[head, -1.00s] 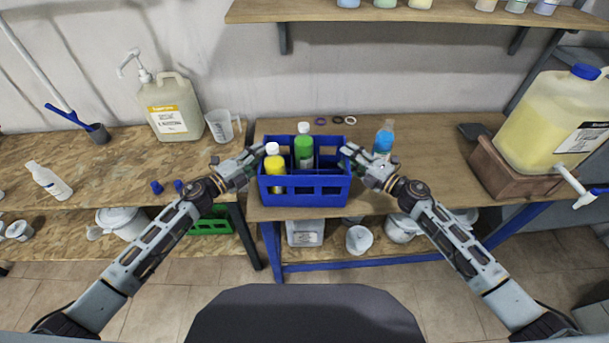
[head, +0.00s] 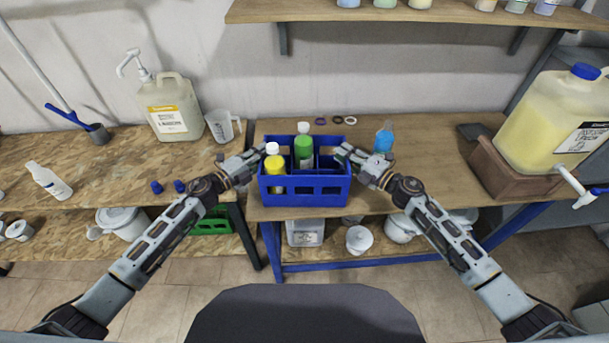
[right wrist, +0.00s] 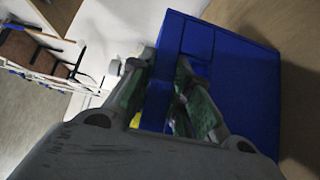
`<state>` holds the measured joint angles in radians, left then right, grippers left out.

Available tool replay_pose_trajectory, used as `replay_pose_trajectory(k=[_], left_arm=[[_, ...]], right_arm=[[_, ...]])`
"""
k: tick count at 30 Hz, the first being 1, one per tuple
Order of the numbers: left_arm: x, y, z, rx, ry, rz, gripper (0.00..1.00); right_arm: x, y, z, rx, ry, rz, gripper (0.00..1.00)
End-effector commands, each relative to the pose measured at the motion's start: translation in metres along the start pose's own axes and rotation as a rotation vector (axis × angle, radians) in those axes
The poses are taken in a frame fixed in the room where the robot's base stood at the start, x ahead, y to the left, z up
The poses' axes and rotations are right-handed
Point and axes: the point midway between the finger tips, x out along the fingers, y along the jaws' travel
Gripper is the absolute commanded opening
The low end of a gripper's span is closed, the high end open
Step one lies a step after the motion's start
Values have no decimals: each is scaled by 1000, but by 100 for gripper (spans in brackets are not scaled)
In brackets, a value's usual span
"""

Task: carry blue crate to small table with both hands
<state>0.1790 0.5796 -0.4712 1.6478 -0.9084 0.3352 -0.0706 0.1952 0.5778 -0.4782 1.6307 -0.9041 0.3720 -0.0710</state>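The blue crate (head: 304,198) stands upright on the right wooden bench (head: 430,170). It holds a yellow bottle (head: 275,172) with a white cap and a green bottle (head: 304,150); other compartments look empty. My left gripper (head: 258,154) is at the crate's left upper edge; its fingers are too small to tell open from shut. My right gripper (head: 341,154) is at the right upper edge. In the right wrist view its fingers (right wrist: 160,85) stand apart on either side of the crate's wall (right wrist: 230,90). I cannot pick out a separate small table.
A blue bottle (head: 384,138) stands just right of my right gripper. A large yellow canister (head: 545,125) sits in a brown holder at right. A beaker (head: 220,127) and pump jug (head: 170,110) stand on the left bench. A shelf (head: 430,14) hangs above.

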Motion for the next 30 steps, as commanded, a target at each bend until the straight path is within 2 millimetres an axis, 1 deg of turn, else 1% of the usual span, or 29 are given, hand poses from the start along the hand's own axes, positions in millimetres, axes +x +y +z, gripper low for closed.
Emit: replay_pose_trajectory(k=[1,3,20,30], left_arm=[[0,0,0,0,0,1,7],[0,0,0,0,0,1,0],[0,-3,0,1,0,-2,0],[0,-10,0,1,0,-3,0]], right_arm=[[0,0,0,0,0,-1,7],[0,-1,0,0,0,-1,0],[0,3,0,-1,0,2,0],[0,10,0,-1,0,2,0]])
